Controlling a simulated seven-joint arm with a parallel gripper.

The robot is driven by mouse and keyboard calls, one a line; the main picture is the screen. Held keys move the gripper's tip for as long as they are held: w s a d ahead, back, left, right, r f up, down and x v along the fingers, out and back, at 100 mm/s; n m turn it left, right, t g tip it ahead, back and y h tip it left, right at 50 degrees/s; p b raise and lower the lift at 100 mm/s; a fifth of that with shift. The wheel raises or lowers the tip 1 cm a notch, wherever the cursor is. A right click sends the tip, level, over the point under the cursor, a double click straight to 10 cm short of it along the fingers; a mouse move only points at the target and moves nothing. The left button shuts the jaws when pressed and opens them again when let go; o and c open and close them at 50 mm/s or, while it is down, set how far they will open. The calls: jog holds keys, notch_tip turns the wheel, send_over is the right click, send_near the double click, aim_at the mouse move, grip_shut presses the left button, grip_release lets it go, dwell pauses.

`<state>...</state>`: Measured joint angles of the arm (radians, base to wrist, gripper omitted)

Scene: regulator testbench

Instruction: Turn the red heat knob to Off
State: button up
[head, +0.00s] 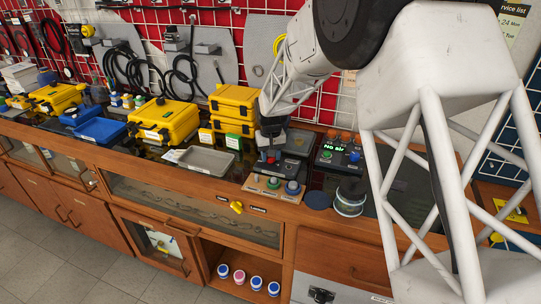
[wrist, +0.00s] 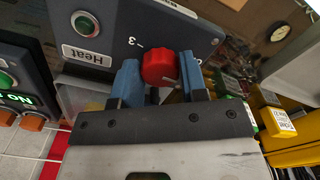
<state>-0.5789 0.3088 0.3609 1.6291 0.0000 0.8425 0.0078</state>
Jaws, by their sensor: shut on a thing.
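The red heat knob (wrist: 160,68) sits on a dark panel (wrist: 120,30) in the wrist view. A white "Heat" label (wrist: 87,54) and a "-3" mark are beside it on the panel. My gripper (wrist: 162,78) has its two blue fingers on either side of the knob, shut on it. Which setting the knob points to cannot be told. In the head view my gripper (head: 271,135) is over the small bench unit, and the red knob (head: 271,160) shows just below it.
Yellow cases (head: 235,102) are stacked to the left, with a grey tray (head: 206,161) in front. A green button (wrist: 86,23) is near the knob.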

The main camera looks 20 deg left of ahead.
jog(key=shift+n, duration=1.6)
jog(key=o, duration=0.9)
jog(key=shift+r, duration=0.15)
jog(key=shift+r, duration=3.8)
